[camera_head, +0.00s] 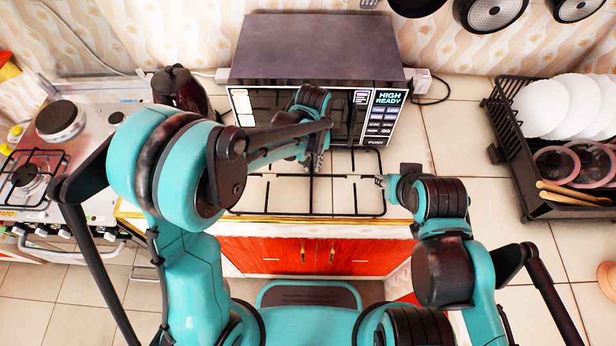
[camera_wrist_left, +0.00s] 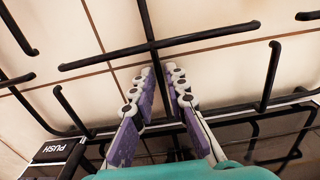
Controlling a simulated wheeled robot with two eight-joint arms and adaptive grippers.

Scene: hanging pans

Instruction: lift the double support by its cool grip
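The double support (camera_head: 300,214), a black wire grate with two sections, lies flat on the tiled counter in front of the microwave. My left gripper (camera_head: 318,162) points down over its back middle part. In the left wrist view, the left gripper's purple-padded fingers (camera_wrist_left: 162,70) are apart, one on each side of a black bar of the double support (camera_wrist_left: 215,34). A small gap seems to show beside the bar. My right gripper (camera_head: 380,181) is at the right end of the support; its finger opening is too small to judge. No separate cool grip can be made out.
A microwave (camera_head: 315,48) stands directly behind the support, its door partly hidden by my left arm. A stove (camera_head: 75,150) and dark kettle (camera_head: 180,90) are at left. A black dish rack (camera_head: 505,130) with plates stands at right. Pans (camera_head: 490,12) hang above. Counter right of the support is clear.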

